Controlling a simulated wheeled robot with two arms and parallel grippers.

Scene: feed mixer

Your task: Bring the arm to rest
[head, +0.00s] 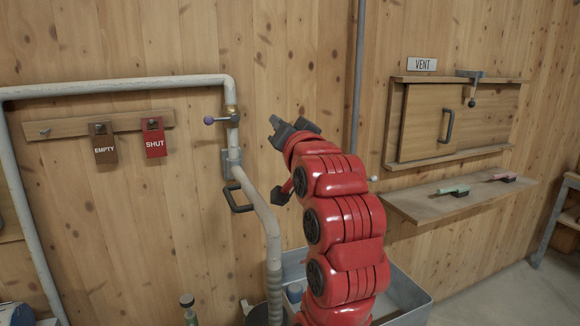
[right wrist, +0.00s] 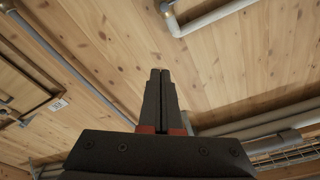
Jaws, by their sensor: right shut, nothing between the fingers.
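My right arm is red and rises from the bottom of the head view, bent up toward the wooden wall. My right gripper (head: 281,125) is at its top end, dark grey, right of the pipe's valve with the purple knob (head: 209,120). In the right wrist view the two black fingers of the gripper (right wrist: 160,75) lie together, shut, with nothing between them. The fingers appear apart from the wall and the pipe. My left gripper is not in the head view.
A grey pipe (head: 120,85) runs along the wall and down to a grey bin (head: 405,292). EMPTY (head: 103,143) and SHUT (head: 154,137) tags hang at left. At right are a vent door (head: 425,122) and a shelf (head: 415,203) with small tools. Open wall lies around the gripper.

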